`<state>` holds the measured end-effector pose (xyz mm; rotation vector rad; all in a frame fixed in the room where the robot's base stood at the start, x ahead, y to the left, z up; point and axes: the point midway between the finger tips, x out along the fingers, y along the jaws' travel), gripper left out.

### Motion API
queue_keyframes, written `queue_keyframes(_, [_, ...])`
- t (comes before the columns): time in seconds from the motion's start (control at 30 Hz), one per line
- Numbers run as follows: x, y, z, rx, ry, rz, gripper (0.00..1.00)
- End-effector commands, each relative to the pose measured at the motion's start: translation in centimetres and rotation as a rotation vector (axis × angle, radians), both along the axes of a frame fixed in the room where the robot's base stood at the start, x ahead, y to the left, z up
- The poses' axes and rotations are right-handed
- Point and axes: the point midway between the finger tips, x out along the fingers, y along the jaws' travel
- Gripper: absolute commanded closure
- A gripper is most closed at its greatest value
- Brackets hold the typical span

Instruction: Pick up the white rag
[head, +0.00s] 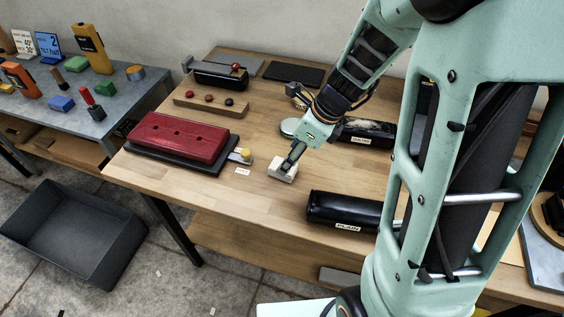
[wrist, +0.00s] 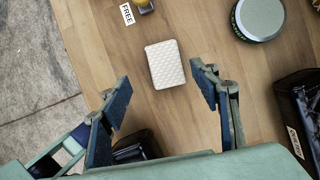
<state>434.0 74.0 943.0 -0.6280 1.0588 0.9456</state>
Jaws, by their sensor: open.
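The white rag (head: 281,172) is a small folded, block-like pad lying on the wooden table. In the wrist view the white rag (wrist: 165,64) shows a quilted surface and lies flat, slightly tilted in the picture. My gripper (head: 291,158) hangs above the rag in the head view and covers part of it. In the wrist view my gripper (wrist: 161,78) has its two fingers wide apart, with the rag centred just beyond the gap between the tips. Nothing is between the fingers.
A red padded cushion (head: 180,137) on a black base lies left of the rag. A black roll labelled PLAIN (head: 343,209) lies at the front right. A round tin (wrist: 259,18) stands beyond to the right. Bare wood surrounds the rag. A grey bin (head: 72,232) sits on the floor.

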Motion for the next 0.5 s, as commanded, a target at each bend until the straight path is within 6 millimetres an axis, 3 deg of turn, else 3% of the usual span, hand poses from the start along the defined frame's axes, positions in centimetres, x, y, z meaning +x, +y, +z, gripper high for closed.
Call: queue_keyframes(0.5, [1.3, 1.3, -5.4, -0.001, -0.001, 0.001, 0.44])
